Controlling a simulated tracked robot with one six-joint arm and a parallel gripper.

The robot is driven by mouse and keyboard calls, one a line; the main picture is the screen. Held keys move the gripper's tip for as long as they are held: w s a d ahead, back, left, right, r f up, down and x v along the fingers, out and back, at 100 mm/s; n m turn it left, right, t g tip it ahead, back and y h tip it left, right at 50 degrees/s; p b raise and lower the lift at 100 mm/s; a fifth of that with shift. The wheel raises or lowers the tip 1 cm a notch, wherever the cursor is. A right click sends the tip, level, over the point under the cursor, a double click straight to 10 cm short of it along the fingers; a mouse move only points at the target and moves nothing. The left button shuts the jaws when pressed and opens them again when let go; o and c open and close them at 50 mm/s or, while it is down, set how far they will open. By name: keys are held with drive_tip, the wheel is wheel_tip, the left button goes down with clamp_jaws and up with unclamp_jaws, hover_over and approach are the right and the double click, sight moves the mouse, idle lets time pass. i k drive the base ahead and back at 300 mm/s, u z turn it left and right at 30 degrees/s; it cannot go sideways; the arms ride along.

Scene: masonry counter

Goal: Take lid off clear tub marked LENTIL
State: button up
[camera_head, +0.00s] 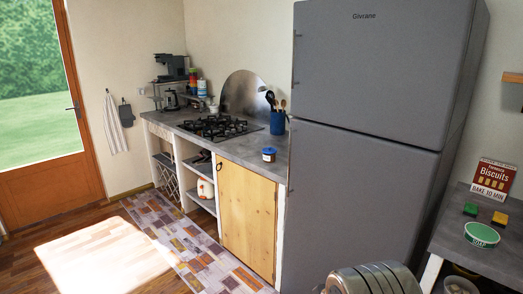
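I cannot make out the word LENTIL on anything in view. A small container with a blue lid (269,151) and a reddish band stands upright on the grey counter (245,150), left of the fridge; its marking is too small to read. A round green-and-white container (482,235) sits on the side table at the right; its marking is also too small to read. I cannot tell whether either is the clear tub. My gripper is not in view.
A tall grey fridge (372,90) stands between counter and side table (500,262). The table also bears a biscuit box (494,178) and green and yellow blocks. A hob (218,128) and utensil pot (278,122) occupy the counter. A ribbed metal object (375,279) shows at bottom.

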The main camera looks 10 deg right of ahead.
sight(269, 149)
drive_tip(key=u, duration=0.35)
drive_tip(key=i, duration=0.75)
drive_tip(key=u, duration=0.55)
drive_tip(key=i, duration=2.2)
drive_tip(key=z, duration=1.1)
drive_tip(key=i, duration=0.9)
drive_tip(key=z, duration=0.5)
